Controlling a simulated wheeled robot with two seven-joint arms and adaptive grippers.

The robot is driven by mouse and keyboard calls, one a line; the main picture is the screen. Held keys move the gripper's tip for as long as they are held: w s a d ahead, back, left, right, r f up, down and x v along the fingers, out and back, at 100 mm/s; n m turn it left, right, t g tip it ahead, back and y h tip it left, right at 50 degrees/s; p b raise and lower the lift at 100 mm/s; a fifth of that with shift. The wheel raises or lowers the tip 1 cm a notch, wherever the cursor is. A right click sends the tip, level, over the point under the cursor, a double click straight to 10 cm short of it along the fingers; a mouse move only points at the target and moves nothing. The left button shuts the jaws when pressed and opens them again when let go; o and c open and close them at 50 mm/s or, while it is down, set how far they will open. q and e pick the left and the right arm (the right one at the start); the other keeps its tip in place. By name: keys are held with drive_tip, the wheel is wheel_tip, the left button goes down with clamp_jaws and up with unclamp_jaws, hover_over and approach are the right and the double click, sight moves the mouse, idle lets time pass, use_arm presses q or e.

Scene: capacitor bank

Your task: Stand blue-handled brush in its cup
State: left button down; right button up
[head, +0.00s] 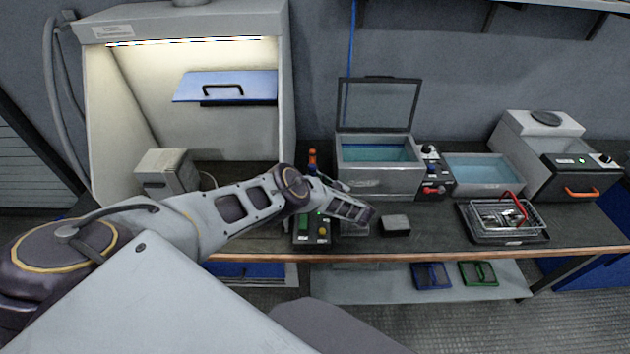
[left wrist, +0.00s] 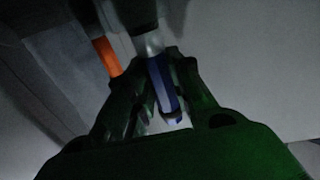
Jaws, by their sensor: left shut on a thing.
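In the left wrist view my left gripper (left wrist: 163,65) is shut on the blue-handled brush (left wrist: 165,88). The brush's blue handle lies between the fingers, with a pale band and a dark part beyond it. An orange handle (left wrist: 107,57) shows beside it on the left. In the head view an orange upright piece (head: 312,158) stands at the bench behind my left arm. My arm hides the blue-handled brush there, and I cannot make out its cup in either view. My right gripper is not in view.
A fume hood (head: 185,25) stands at the left, and an open-lidded bath (head: 375,178) behind my arm. A small control box (head: 316,240) and a dark block (head: 395,225) lie near the front edge. A wire basket (head: 507,220) is at the right.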

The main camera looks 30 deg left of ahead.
use_arm(q)
drive_tip(key=c, duration=1.2)
unclamp_jaws()
drive_tip(key=shift+r, duration=0.15)
drive_tip(key=shift+r, duration=4.85)
drive_tip(key=shift+d, duration=0.1)
